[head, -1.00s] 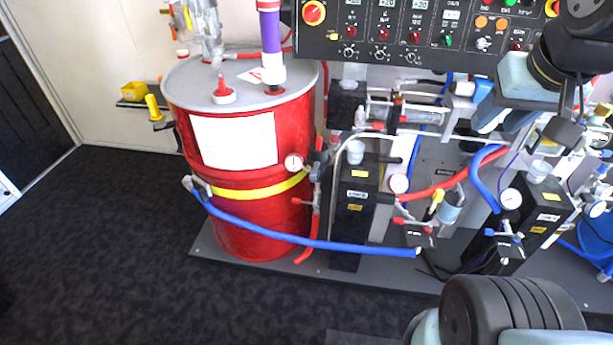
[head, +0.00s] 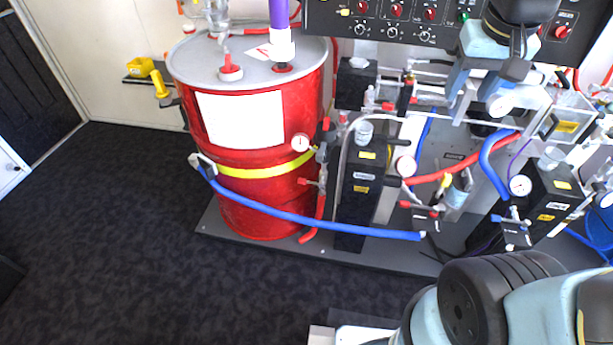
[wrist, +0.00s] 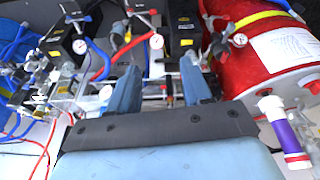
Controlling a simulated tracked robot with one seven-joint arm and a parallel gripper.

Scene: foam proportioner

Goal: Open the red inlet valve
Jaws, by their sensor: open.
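Several red-handled valves show on the rig. One red handle (head: 312,182) is beside the drum, and another (head: 388,106) is on the pipes under the panel. More red handles sit on a block (head: 425,212) at the hose fittings. I cannot tell for certain which is the inlet valve. My gripper (head: 472,92) is in front of the pipework below the control panel, right of the pipe handle. In the wrist view its two blue fingers (wrist: 158,85) are apart with nothing held. Pipes and a small red part show beyond them.
A red drum (head: 250,180) with a yellow band stands left. A blue hose (head: 310,222) runs low across the front. The control panel (head: 400,22) is above. Dark floor (head: 110,240) is clear at left.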

